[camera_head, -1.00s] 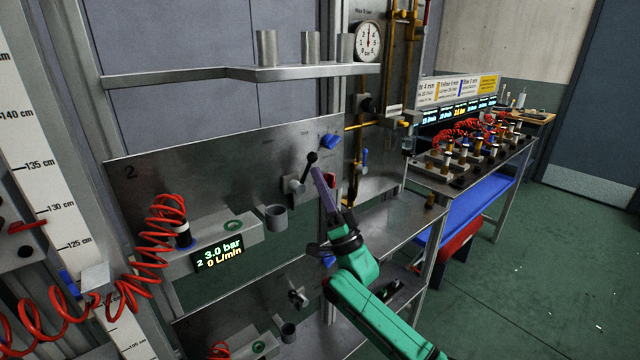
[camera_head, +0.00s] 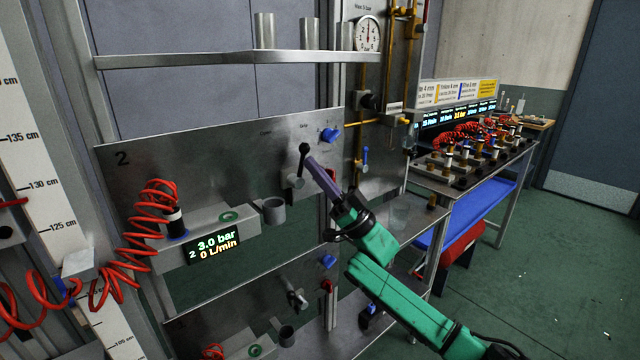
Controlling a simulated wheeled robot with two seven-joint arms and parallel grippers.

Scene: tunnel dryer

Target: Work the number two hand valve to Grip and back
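The number two panel (camera_head: 150,190) is a grey metal plate marked "2". Its hand valve (camera_head: 294,181) has a lever with a black knob (camera_head: 304,148), standing nearly upright with a slight lean to the right. My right gripper (camera_head: 311,161) comes in from the lower right on a green arm. Its purple fingers reach up to the lever just below the knob, on its right side. Contact and finger gap cannot be made out from this angle. Small labels above the lever are too small to read. My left gripper is not in view.
The display (camera_head: 213,247) reads 3.0 bar and 0 L/min. A blue valve handle (camera_head: 329,135) sits right of the lever, and a grey cup (camera_head: 273,211) below it. A shelf (camera_head: 220,59) runs above. A similar lower panel (camera_head: 240,305) stands beneath.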

